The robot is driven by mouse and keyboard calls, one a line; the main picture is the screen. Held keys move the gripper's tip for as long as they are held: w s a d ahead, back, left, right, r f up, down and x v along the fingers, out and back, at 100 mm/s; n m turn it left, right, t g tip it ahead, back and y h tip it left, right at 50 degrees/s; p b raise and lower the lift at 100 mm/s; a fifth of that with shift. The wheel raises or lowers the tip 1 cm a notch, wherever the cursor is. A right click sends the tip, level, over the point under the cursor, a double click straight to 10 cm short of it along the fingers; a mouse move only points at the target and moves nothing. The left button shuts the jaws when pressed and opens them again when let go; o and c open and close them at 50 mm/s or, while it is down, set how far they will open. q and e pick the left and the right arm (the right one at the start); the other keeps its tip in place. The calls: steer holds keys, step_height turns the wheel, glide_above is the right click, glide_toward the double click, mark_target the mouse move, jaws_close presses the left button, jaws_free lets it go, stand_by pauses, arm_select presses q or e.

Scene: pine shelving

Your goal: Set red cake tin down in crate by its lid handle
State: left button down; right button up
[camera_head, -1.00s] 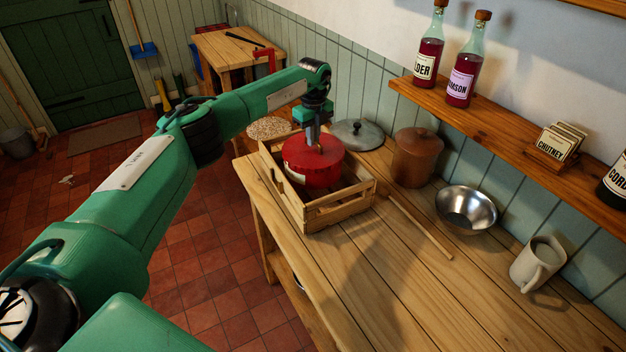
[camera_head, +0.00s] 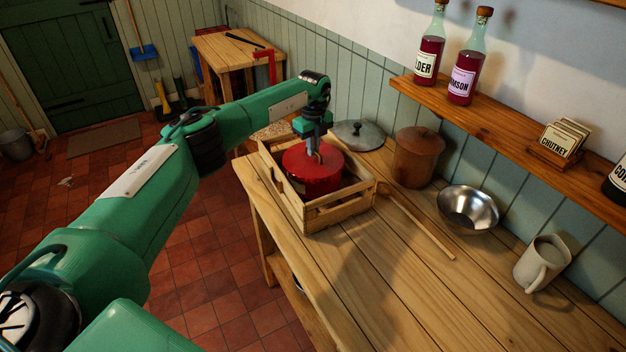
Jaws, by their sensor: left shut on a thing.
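The red cake tin (camera_head: 308,178) is upright inside the wooden crate (camera_head: 338,213) on the worktop. Its lower part is hidden behind the crate's slats, so I cannot tell whether it touches the crate floor. My left gripper (camera_head: 315,154) points down at the middle of the lid and is shut on the lid handle, which is mostly hidden between the fingers. My right gripper is not in view.
On the worktop (camera_head: 360,275), a grey metal lid (camera_head: 358,135), a brown lidded pot (camera_head: 417,157), a wooden stick (camera_head: 420,228), a steel bowl (camera_head: 467,208) and a mug (camera_head: 540,263) stand near the crate. A shelf (camera_head: 500,140) with bottles overhangs the right side.

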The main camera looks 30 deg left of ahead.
arm_select(q)
steer(key=shift+f+b, duration=0.6)
steer(key=shift+f, duration=0.4)
steer(key=c, duration=1.8)
jaws_free()
steer(key=o, duration=0.3)
steer(key=shift+s+d+r, duration=0.1)
steer(key=shift+o, duration=0.2)
